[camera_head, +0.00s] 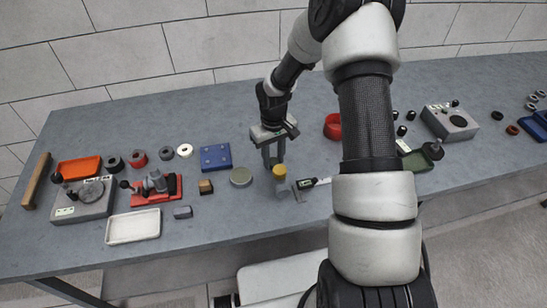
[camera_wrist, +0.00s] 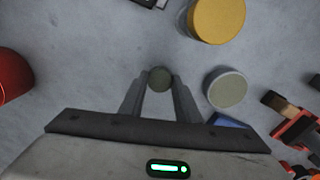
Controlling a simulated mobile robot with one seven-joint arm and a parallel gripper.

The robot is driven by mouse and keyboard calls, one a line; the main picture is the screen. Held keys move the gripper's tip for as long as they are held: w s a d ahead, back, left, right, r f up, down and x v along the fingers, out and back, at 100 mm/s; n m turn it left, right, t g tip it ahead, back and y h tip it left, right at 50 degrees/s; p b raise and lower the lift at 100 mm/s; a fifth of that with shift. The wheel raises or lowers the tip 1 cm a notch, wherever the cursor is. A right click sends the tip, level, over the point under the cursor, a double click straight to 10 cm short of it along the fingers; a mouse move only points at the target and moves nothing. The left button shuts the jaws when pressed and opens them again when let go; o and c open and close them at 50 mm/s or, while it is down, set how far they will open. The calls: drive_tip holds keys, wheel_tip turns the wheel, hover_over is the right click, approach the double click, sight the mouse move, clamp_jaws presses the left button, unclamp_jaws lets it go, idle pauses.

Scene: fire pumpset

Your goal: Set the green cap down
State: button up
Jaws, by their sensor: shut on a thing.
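My gripper (camera_head: 273,162) points down over the middle of the table. In the wrist view my gripper (camera_wrist: 159,82) is shut on a small round dark grey-green piece, the green cap (camera_wrist: 159,78), held between the fingertips. In the head view the cap cannot be made out at the fingertips. I cannot tell whether it touches the table (camera_head: 230,212). A pale-rimmed disc with a grey-green top (camera_head: 241,177) stands to the left of my gripper; it also shows in the wrist view (camera_wrist: 227,88).
A yellow-topped cylinder (camera_head: 280,171) stands close by, with a caliper (camera_head: 313,183) beside it. A blue plate (camera_head: 215,157) lies left, a red ring (camera_head: 333,127) right. A red vise (camera_head: 157,188) and white tray (camera_head: 133,226) are farther left. The front table strip is clear.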

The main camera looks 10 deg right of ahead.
drive_tip(key=o, duration=1.1)
drive_tip(key=shift+f, duration=0.1)
drive_tip(key=shift+o, duration=0.2)
